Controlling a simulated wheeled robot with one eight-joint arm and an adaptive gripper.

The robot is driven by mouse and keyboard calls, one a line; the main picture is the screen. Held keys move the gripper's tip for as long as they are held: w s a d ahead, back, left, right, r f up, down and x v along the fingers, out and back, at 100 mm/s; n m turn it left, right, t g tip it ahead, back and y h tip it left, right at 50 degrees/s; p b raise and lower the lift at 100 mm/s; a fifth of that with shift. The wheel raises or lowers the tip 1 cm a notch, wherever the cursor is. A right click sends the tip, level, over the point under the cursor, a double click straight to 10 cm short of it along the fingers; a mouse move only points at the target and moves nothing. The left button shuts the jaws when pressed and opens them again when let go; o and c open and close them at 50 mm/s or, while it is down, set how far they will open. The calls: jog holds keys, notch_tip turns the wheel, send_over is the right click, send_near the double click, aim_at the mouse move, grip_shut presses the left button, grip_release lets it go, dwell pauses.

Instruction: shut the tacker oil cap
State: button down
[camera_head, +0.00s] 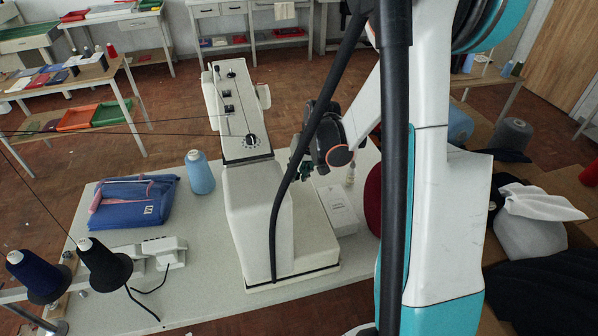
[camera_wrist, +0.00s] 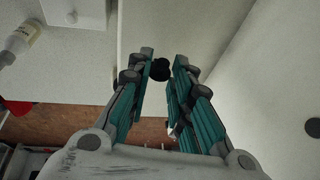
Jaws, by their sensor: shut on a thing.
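The tacker (camera_head: 243,150) is a tall white machine standing on the pale table, with a dial and small dark panels on top. My gripper (camera_head: 296,170) is at its right side in the head view, partly behind my own arm. In the wrist view my gripper (camera_wrist: 164,60) has its teal and grey fingers closed around a small round black cap (camera_wrist: 159,69), which I take for the oil cap. The cap is against the tacker's pale body (camera_wrist: 185,25). The head view hides the cap, and I cannot tell how it sits on its opening.
A white box (camera_head: 338,210) and a small bottle (camera_head: 350,177) stand right of the tacker, close to my gripper. A blue pouch (camera_head: 133,200), a light blue thread cone (camera_head: 199,173) and dark cones (camera_head: 103,266) are on the left. Threads cross the left side.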

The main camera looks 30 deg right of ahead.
jog(key=g, duration=0.1)
jog(key=w+g, duration=0.1)
jog(key=w+g+y, duration=0.1)
jog(key=g, duration=0.1)
jog(key=shift+d, duration=0.25)
jog(key=shift+w+d+f+m+g+y+b, duration=0.15)
jog(key=shift+w+g+y+b, duration=0.2)
jog(key=shift+g, duration=0.6)
jog(key=shift+w+d+f+m+g+y+b, duration=0.2)
jog(key=shift+w+g, duration=0.25)
jog(key=shift+g, duration=0.5)
jog(key=shift+a, duration=0.1)
jog(key=c, duration=1.8)
grip_release()
jog(key=shift+o, duration=0.2)
jog(key=shift+w+r, duration=0.1)
jog(key=shift+r, duration=0.1)
jog(key=v, duration=1.1)
jog(key=shift+w+r, duration=0.2)
jog(key=shift+r, duration=0.05)
